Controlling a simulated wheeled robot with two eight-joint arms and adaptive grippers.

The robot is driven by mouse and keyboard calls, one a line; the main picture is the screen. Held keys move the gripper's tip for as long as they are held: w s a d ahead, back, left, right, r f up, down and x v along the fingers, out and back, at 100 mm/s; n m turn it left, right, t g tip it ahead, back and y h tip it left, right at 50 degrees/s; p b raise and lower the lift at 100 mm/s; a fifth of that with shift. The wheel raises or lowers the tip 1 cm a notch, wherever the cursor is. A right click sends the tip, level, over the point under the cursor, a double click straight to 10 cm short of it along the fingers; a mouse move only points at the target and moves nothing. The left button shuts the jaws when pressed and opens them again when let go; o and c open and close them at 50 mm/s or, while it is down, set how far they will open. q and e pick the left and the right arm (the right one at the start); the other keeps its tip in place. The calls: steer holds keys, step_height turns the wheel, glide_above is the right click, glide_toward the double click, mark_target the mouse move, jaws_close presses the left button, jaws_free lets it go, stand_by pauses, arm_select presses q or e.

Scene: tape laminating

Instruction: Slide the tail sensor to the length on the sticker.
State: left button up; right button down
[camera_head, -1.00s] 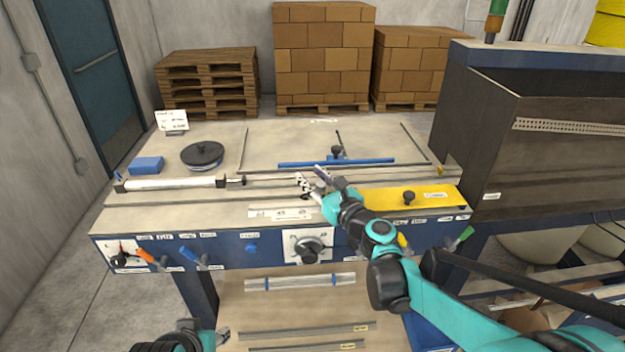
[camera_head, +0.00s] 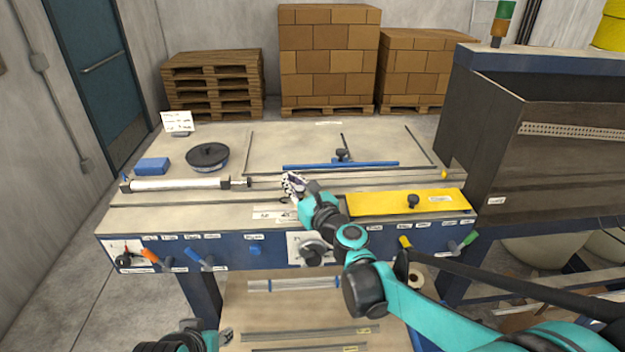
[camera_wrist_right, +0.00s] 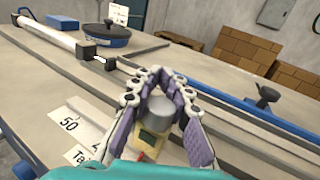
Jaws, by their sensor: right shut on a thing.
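The tail sensor (camera_wrist_right: 157,116), a grey round knob on a beige block, sits between the fingers of my right gripper (camera_wrist_right: 160,85) in the right wrist view. The fingers are closed around the knob. In the head view my right gripper (camera_head: 292,187) is at the rail on the table's front half and hides the sensor.
A white roller (camera_head: 180,184) lies left on the table, with a black round lid (camera_head: 207,156) and a blue block (camera_head: 152,166) behind it. A yellow plate (camera_head: 375,203) is right of my right gripper. A blue bar (camera_head: 340,165) crosses behind it.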

steer(key=a, duration=0.3)
steer(key=shift+a, duration=0.35)
steer(key=c, duration=1.5)
jaws_free()
steer(key=shift+o, duration=0.2)
steer(key=v, duration=1.2)
